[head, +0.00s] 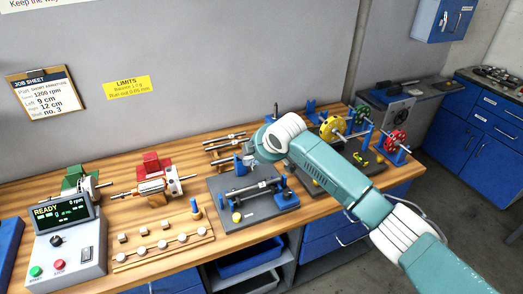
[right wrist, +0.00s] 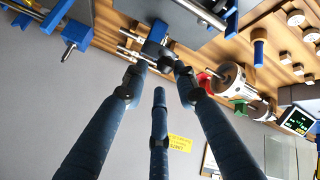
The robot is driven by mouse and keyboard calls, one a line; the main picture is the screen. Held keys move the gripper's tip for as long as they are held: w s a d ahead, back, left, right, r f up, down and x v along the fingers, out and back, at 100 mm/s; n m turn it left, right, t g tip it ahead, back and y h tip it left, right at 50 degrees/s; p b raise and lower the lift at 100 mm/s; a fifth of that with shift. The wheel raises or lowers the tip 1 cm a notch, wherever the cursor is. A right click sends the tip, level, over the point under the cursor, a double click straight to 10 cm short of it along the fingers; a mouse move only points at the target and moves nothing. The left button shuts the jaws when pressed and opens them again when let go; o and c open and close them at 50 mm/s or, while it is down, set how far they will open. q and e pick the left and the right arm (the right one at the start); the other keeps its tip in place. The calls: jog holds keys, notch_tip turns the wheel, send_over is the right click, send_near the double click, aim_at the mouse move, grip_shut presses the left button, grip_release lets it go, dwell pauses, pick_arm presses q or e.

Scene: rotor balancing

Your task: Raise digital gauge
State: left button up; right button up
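My right arm comes in from the lower right of the head view. Its white-banded wrist is above the middle of the bench, and the wrist hides most of the gripper there. In the right wrist view the three dark fingers of my right gripper (right wrist: 160,76) are spread apart, tips toward a blue block (right wrist: 154,36) with a small dark round part below it. I cannot tell whether this is the digital gauge. No contact between fingers and block is clear. In the head view a dark fixture plate (head: 232,218) with a shaft lies just below the wrist. My left gripper is not in view.
A grey wall stands behind.

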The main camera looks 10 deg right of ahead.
jog(key=v, duration=0.9)
jog(key=shift+s+d, duration=0.15)
jog(key=shift+d, duration=0.05)
jog(key=shift+r, duration=0.1)
